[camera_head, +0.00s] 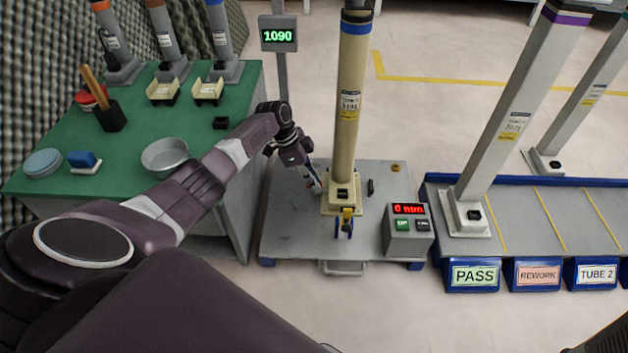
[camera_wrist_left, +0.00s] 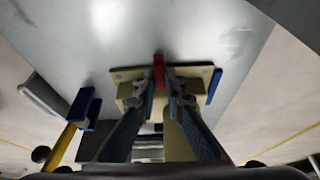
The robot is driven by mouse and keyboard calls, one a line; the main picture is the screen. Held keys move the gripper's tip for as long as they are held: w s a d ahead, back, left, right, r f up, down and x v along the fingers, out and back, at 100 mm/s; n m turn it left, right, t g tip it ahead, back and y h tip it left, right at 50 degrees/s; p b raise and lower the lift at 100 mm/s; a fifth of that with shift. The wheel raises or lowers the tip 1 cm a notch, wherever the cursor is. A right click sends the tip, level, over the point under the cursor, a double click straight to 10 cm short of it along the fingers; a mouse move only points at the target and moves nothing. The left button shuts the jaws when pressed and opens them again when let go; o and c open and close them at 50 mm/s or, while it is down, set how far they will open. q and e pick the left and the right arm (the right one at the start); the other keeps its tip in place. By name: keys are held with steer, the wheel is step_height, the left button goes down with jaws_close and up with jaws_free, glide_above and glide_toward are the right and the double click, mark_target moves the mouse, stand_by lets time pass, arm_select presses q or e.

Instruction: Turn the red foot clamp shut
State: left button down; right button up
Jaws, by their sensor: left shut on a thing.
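A cream column (camera_head: 346,110) with a blue band stands upright in a cream foot block (camera_head: 342,203) on the grey platform. My left gripper (camera_head: 317,184) reaches in from the left, low beside the foot block. In the left wrist view, the left gripper (camera_wrist_left: 160,82) has its two fingers on either side of the red foot clamp (camera_wrist_left: 158,72), shut on it. The clamp lies against the cream foot plate (camera_wrist_left: 125,76). I cannot make out the red clamp in the head view. My right gripper is not in view.
A yellow and blue part (camera_head: 346,217) sticks out at the front of the foot. A grey box (camera_head: 408,235) with a red readout stands to the right. The green table (camera_head: 130,145) is at the left, with a metal bowl (camera_head: 165,157). A rack (camera_head: 540,212) holds other columns.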

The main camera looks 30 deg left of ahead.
arm_select(q)
steer(key=c, duration=2)
jaws_free()
steer(key=v, duration=1.2)
steer(key=shift+s+d+f, duration=0.1)
steer(key=shift+s, duration=0.05)
